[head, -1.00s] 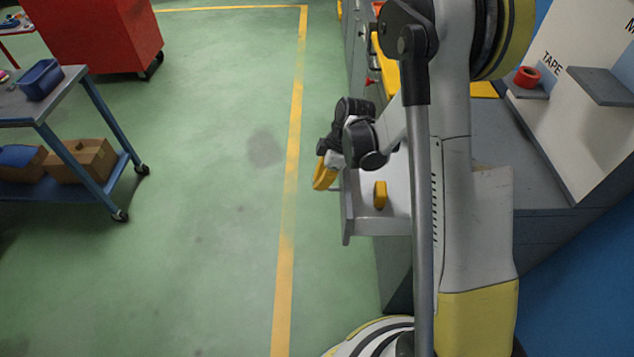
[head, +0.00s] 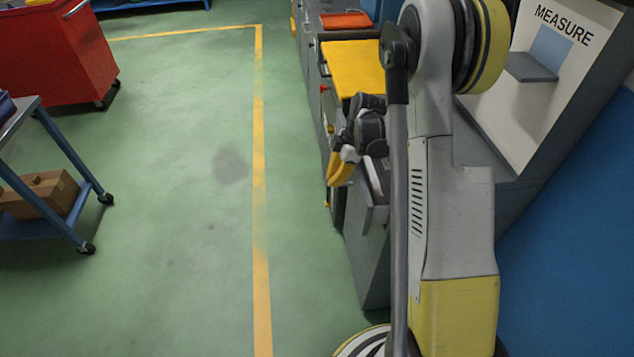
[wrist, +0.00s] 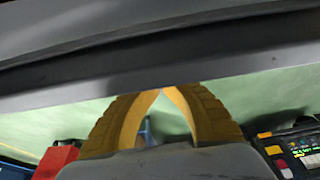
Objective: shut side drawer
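The side drawer (head: 375,217) is a light grey box at the bench side, standing a little way out of it. My arm and gripper hide most of its inside. My gripper (head: 336,182), with yellow fingers, is at the outer side of the drawer front in the head view. In the wrist view its two fingertips (wrist: 162,91) come together at the edge of a grey panel (wrist: 220,72), probably the drawer front. Nothing shows between the tips. Whether they touch the panel is not clear.
A workbench with a yellow top (head: 352,68) runs along the right. The green floor (head: 180,250) on the left is free up to a blue cart (head: 62,160) and a red cabinet (head: 60,50).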

